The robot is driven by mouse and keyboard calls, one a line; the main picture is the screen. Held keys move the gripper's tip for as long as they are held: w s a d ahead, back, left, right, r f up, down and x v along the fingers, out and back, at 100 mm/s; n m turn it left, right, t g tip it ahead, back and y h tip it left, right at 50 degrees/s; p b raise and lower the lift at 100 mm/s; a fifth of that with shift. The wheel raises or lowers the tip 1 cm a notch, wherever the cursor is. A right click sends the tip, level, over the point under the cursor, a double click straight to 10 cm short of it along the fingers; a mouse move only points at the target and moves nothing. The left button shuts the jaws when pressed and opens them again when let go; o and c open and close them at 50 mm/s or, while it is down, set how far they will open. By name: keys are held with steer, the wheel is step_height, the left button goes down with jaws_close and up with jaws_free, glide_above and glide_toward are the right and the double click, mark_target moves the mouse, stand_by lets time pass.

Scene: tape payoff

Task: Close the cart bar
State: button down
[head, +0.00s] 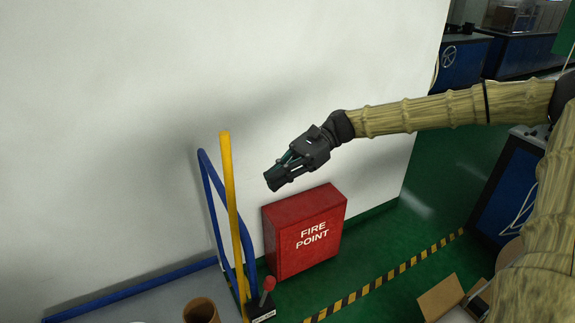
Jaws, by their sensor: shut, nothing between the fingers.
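The yellow cart bar (232,203) stands nearly upright, tilted slightly, at the right end of the cart. The cart has a blue tubular frame (208,180) and a grey deck (150,300). My gripper (272,181) is shut and empty. In the picture it is to the right of the bar's upper part, with a gap between them; its depth relative to the bar is hard to tell. The bar's lower end is near a black block (262,310) with a red ball knob (268,284).
A brown open cylinder (201,311) stands on the cart deck. A red fire point box (305,231) is by the white wall (110,120), below my gripper. An open cardboard box (441,298) is at lower right. Green floor (375,265) with a striped line is clear between.

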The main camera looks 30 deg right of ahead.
steer(key=s+a+p, duration=0.1)
steer(key=s+a, duration=0.1)
steer(key=a, duration=0.5)
steer(key=shift+a+f+p, duration=0.2)
steer(key=shift+f+p, duration=0.15)
steer(key=shift+f, duration=0.05)
